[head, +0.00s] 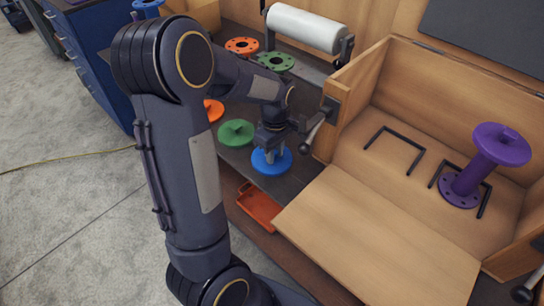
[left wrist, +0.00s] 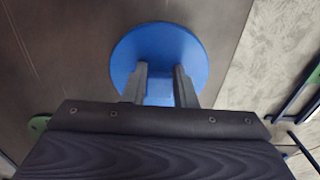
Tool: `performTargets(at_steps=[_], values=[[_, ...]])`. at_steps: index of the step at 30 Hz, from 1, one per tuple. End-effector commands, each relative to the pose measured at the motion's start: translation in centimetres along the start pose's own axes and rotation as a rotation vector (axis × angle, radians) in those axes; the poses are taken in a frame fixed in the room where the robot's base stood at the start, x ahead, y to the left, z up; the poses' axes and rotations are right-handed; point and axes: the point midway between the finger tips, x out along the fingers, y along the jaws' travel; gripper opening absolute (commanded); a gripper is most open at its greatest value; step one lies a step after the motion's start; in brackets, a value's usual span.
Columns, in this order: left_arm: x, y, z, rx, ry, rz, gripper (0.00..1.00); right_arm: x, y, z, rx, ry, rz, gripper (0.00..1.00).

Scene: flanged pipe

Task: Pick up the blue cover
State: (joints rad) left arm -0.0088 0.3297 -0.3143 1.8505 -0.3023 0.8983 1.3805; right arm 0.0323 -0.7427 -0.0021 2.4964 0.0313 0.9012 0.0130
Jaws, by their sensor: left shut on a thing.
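The blue cover (head: 271,161) is a round disc with a raised grip in its middle, at the front edge of the dark bench top in the head view. In the left wrist view the blue cover (left wrist: 190,50) fills the space beyond the fingers. My left gripper (head: 274,152) points down onto it and is shut on its raised middle; the fingers (left wrist: 160,85) stand on either side of that part. I cannot tell whether the cover touches the bench or is lifted. My right gripper is not in view.
A green cover (head: 236,132) and an orange cover (head: 212,110) lie nearby, with orange (head: 242,46) and green (head: 277,62) flanges behind. A wooden box (head: 440,105) at right holds a purple flanged pipe (head: 482,165). An orange tray (head: 259,208) sits below the bench edge.

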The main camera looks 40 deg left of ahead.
Motion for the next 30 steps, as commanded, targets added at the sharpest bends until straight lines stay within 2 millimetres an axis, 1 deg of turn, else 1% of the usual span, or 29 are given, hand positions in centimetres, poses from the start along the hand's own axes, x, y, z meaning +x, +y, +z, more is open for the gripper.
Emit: performTargets(at_steps=[8,11,18,21,25,30], values=[[-0.3,0.1,0.0,0.0,0.0,0.002,0.03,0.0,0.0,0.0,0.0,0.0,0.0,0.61],[-1.5,0.1,0.0,0.0,0.001,0.004,0.03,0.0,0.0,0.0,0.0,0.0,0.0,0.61],[-6.3,0.1,0.0,0.0,0.001,0.007,0.03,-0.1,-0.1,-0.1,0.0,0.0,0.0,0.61],[-8.1,0.1,0.0,-0.001,0.001,0.005,0.03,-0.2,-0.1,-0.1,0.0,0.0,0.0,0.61],[-9.5,0.1,0.0,0.0,0.001,0.002,0.03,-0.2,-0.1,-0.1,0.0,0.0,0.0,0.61],[-10.1,0.0,0.0,0.0,0.0,0.0,0.03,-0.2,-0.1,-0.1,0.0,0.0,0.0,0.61]])
